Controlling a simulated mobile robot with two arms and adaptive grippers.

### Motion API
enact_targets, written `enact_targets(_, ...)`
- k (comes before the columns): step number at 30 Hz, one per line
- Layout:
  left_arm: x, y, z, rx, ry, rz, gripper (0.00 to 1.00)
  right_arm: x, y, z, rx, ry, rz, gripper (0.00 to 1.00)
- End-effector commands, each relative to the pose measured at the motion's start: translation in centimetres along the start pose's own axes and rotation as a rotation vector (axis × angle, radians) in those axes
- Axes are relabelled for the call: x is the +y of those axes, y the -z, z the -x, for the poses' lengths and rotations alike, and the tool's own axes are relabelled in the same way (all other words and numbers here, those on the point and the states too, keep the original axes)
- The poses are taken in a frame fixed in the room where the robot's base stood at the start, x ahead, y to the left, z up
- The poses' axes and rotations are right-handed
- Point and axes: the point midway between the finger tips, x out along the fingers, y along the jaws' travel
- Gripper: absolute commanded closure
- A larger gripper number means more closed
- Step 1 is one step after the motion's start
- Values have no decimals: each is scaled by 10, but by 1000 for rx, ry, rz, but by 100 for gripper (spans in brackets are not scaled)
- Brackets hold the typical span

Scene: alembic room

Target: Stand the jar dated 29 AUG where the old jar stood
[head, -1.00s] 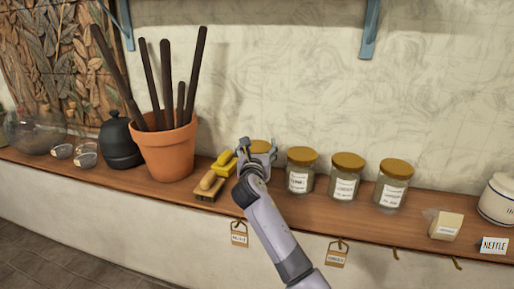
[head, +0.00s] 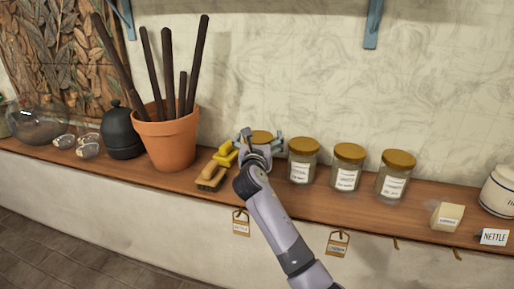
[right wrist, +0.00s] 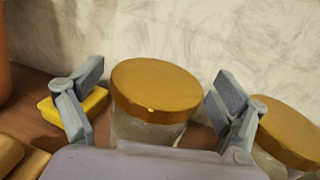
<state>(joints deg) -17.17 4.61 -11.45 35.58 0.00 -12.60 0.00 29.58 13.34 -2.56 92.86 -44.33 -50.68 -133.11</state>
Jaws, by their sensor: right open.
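A row of glass jars with gold lids and white labels stands on the wooden shelf (head: 330,208). The leftmost jar (head: 263,136) is mostly hidden behind my right gripper (head: 261,142). To its right stand a second jar (head: 303,162), a third jar (head: 347,168) and a fourth jar (head: 394,177). Their label dates are too small to read. In the right wrist view my right gripper (right wrist: 160,88) is open, with one finger on each side of a jar's gold lid (right wrist: 155,88); contact cannot be told. Another jar's lid (right wrist: 288,132) is close beside the right finger. My left gripper is not in view.
Left of the jars lie a yellow object (head: 224,154) and a wooden brush (head: 211,178), close to my gripper. A terracotta pot (head: 168,140) with dark sticks stands further left. A cream block (head: 446,216), NETTLE card (head: 494,237) and white canister (head: 498,190) are at right.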

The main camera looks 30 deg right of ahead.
Motion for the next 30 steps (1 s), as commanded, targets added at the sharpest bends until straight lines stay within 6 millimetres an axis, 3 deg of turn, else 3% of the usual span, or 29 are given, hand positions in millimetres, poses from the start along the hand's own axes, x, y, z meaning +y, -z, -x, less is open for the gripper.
enact_targets(15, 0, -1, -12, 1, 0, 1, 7, 1, 1, 98, 0, -3, -1, 8)
enact_targets(21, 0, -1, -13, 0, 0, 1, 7, 0, 0, 112, 0, -1, -1, 8)
enact_targets(30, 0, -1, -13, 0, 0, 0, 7, 0, 0, 112, 0, -1, -1, 8)
